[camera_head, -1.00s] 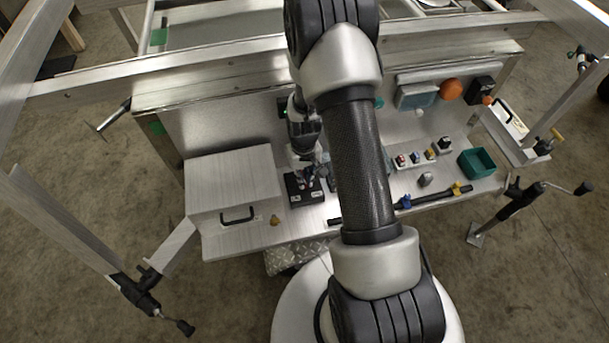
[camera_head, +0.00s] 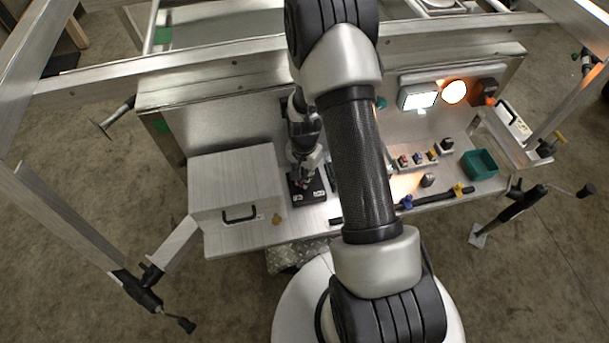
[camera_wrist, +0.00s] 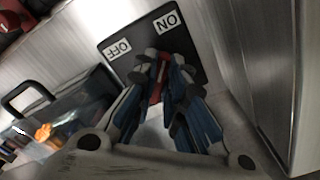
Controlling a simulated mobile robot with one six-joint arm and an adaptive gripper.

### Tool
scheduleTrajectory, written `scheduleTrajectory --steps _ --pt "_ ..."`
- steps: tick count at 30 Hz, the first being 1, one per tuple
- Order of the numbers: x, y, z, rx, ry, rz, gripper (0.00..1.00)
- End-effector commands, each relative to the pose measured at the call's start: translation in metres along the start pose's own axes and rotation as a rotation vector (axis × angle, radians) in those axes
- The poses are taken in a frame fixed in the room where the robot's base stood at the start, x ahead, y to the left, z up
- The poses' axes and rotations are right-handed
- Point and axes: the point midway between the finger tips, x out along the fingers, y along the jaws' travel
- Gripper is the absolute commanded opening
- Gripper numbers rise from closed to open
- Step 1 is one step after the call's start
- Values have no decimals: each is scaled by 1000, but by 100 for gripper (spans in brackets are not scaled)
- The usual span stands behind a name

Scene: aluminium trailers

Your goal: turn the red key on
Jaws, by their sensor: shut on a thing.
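The red key (camera_wrist: 157,84) shows as a small red piece between my fingertips in the wrist view. It stands on a black switch plate (camera_wrist: 190,46) with white ON and OFF labels. My gripper (camera_wrist: 165,64) is shut on the key, and its fingers hide most of it. I cannot tell exactly which label the key points to. In the head view the black plate (camera_head: 297,196) lies on the bench left of centre, with my gripper (camera_head: 306,182) over it.
A white lamp (camera_head: 419,100) and an orange lamp (camera_head: 454,92) are lit on the back panel. A metal box (camera_head: 235,180) stands left of the plate. A green bin (camera_head: 479,164) and several small switches are on the right. A clear container (camera_wrist: 62,112) shows beside my gripper.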

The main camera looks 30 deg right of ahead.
Motion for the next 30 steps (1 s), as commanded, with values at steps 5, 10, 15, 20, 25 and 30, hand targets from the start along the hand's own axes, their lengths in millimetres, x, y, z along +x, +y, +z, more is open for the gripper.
scheduleTrajectory --steps 5,10,15,20,25,30 --pt "0 0 0 59 0 0 0" --pt "0 -1 0 86 0 0 0" --pt "0 -1 0 93 0 0 0" --pt "0 -1 0 93 0 0 0" --pt "0 -1 0 93 0 0 17" --pt "0 -1 0 92 0 0 28"
